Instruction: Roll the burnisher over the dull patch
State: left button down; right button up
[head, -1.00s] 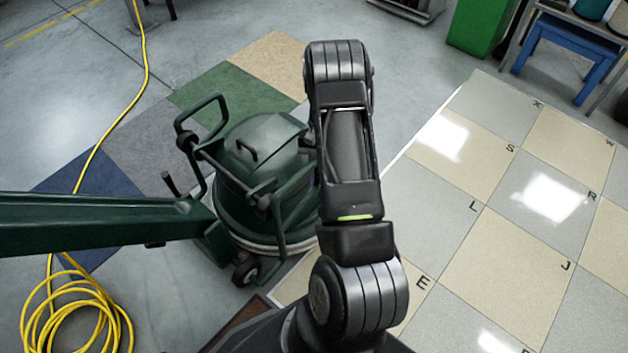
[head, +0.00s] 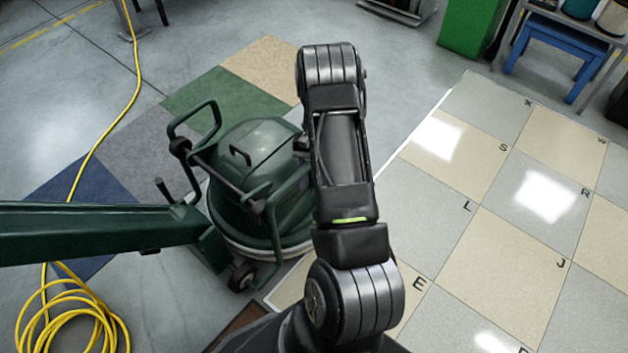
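The burnisher (head: 258,145) is a dark green machine with a domed hood, a tubular frame and small wheels. It stands upright on the floor left of centre, beside the tiled area. Its long green handle beam (head: 90,232) runs off the left edge. One of my arms rises from the bottom centre and covers part of the burnisher's right side. Neither gripper can be seen, so any contact with the burnisher is hidden. The lettered floor tiles (head: 515,265) lie to the right; several show bright reflections, while the L and J tiles show none. I cannot tell which is the dull patch.
A yellow cord (head: 112,125) runs down the left side and ends in a coil (head: 70,322). Coloured flat squares, including a green one (head: 215,95), lie behind the burnisher. A green bin (head: 470,25) and a blue stool (head: 555,45) stand at the back right. The tiles look clear.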

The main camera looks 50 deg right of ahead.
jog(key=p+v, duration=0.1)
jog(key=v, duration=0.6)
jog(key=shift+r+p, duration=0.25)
jog(key=shift+p, duration=0.15)
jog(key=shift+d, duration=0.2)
